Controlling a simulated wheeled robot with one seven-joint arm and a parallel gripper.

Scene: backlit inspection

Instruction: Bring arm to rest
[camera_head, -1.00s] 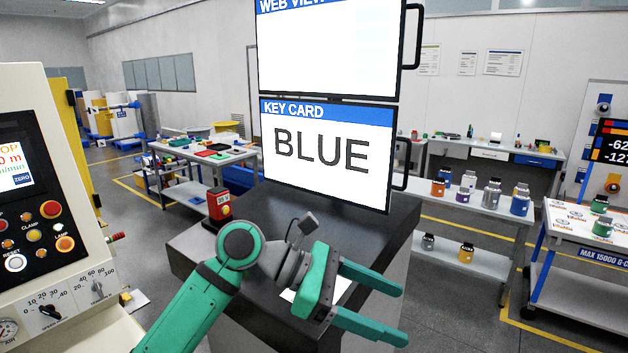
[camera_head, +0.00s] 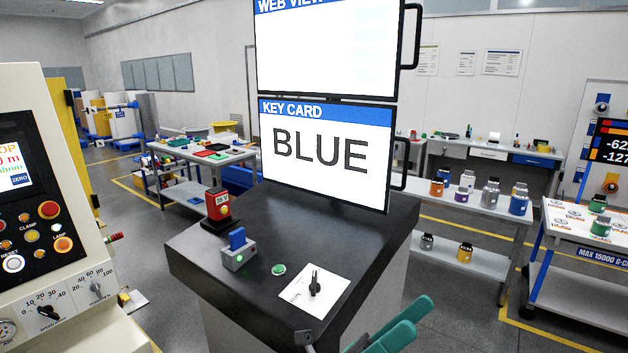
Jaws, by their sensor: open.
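My gripper (camera_head: 398,333) shows at the bottom edge of the head view, right of centre. Its two green fingers are apart with nothing visible between them. It is low, in front of the dark console top (camera_head: 350,237). Most of the arm and the gripper's base are cut off by the frame.
The console bears a white plate with a black knob (camera_head: 315,283), a green button (camera_head: 278,269), a grey box with a blue switch (camera_head: 238,247) and a red device (camera_head: 217,206). A "KEY CARD BLUE" screen (camera_head: 326,185) stands behind. A control panel (camera_head: 40,215) stands left.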

